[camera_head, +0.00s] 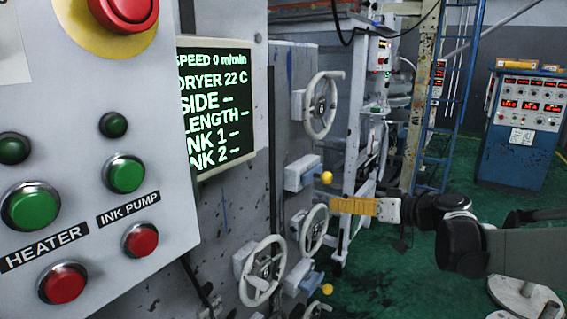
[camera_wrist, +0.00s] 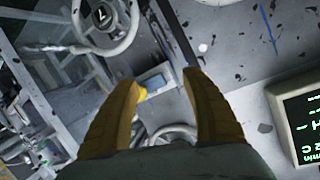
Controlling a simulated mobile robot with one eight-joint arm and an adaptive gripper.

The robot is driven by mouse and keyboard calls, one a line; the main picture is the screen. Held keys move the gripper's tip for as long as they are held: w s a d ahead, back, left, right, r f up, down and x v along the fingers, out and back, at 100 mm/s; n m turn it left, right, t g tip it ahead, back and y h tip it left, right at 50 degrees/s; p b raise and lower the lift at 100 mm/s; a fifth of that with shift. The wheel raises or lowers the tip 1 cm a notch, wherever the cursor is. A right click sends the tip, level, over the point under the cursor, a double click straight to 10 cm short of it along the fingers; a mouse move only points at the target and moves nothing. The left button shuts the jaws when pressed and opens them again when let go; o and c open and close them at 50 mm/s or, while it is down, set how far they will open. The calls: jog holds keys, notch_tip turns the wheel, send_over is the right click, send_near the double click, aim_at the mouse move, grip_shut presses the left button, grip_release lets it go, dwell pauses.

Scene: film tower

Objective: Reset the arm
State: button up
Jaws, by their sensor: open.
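My gripper (camera_head: 335,205) has yellow fingers and shows at the right of the middle in the head view, with my black and grey arm reaching in from the right. In the wrist view the two fingers of my gripper (camera_wrist: 165,85) stand apart with nothing between their tips. A yellow knob (camera_head: 326,177) on a small lever block (camera_head: 303,173) is close to the fingertips in the head view. In the wrist view the yellow knob (camera_wrist: 142,94) is partly hidden beside the left finger. Whether finger and knob touch cannot be told.
A control panel (camera_head: 185,225) with buttons fills the left foreground. A display screen (camera_head: 215,100) and handwheels, one upper (camera_head: 322,105) and one lower (camera_head: 262,271), are on the machine front. A blue ladder (camera_head: 450,95) and blue cabinet (camera_head: 525,125) stand behind. Green floor (camera_head: 385,285) is open below my arm.

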jog(key=s+a+f+m+g+h, duration=0.1)
jog(key=s+a+f+h, duration=0.15)
jog(key=s, duration=0.45)
jog(key=s+a+f+m+g+h, duration=0.1)
jog(key=s+a+f+g+h, duration=0.15)
jog(key=s, duration=0.45)
jog(key=s+d+f+m+h, duration=0.1)
jog(key=s+d+f+h, duration=0.1)
jog(key=s, duration=0.6)
jog(key=s+d+f+m+h, duration=0.2)
jog(key=s+d+f+h, duration=0.1)
jog(key=s, duration=0.5)
jog(key=shift+s+d+f, duration=0.15)
jog(key=shift+d+f, duration=0.1)
jog(key=shift+f, duration=0.4)
